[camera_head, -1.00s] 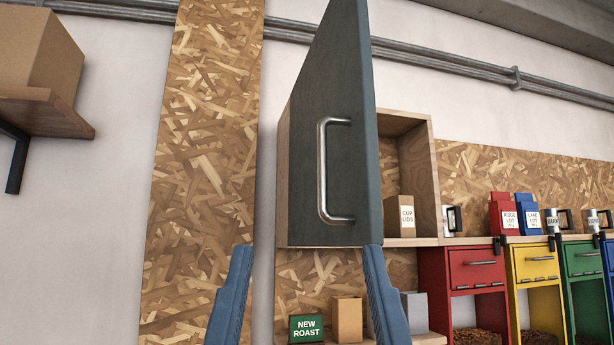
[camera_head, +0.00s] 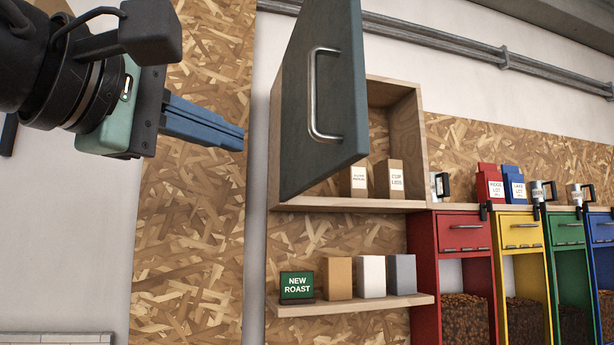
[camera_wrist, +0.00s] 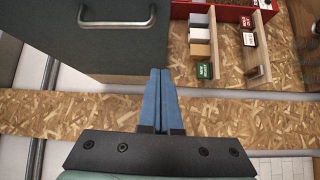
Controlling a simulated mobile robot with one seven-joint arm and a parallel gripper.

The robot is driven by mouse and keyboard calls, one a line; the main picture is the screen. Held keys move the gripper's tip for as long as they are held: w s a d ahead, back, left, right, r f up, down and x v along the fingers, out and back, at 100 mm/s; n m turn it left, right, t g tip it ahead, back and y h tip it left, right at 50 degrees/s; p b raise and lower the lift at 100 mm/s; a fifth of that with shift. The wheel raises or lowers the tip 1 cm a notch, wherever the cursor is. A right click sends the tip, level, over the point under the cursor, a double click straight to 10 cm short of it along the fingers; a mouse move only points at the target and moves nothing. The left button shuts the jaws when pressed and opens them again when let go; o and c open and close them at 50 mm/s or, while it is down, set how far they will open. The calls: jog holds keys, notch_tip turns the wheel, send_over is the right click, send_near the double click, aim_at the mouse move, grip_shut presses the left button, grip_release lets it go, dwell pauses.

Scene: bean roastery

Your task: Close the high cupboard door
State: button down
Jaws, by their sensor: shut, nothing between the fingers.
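The high cupboard (camera_head: 407,148) is a wooden box on the wall, and its dark grey-green door (camera_head: 297,120) stands open, swung out toward me. The door's metal bar handle (camera_head: 313,95) faces me in the head view. In the wrist view the door (camera_wrist: 105,50) fills the upper left, with its handle (camera_wrist: 117,20) at the top. My gripper (camera_head: 242,138) is to the left of the door in the head view, its blue fingers pressed together and empty, pointing right. In the wrist view the fingertips (camera_wrist: 160,70) lie beside the door's edge; I cannot tell whether they touch.
Two labelled boxes (camera_head: 388,178) stand inside the cupboard. A lower shelf (camera_head: 350,303) holds a green NEW ROAST sign (camera_head: 297,286) and several small boxes. Coloured bean bins (camera_head: 465,235) stand at the right. The chipboard wall panel (camera_head: 190,240) below my gripper is bare.

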jog(key=p, duration=0.6)
send_near(327, 163)
jog(key=w+a, duration=0.1)
jog(key=w, duration=0.3)
jog(key=d, duration=0.1)
jog(key=p, duration=0.1)
jog(key=w+d+p, duration=0.1)
jog(key=shift+d+r+g, duration=0.3)
jog(key=shift+w+d+f, duration=0.1)
jog(key=shift+d+f, duration=0.05)
jog(key=shift+d, duration=0.45)
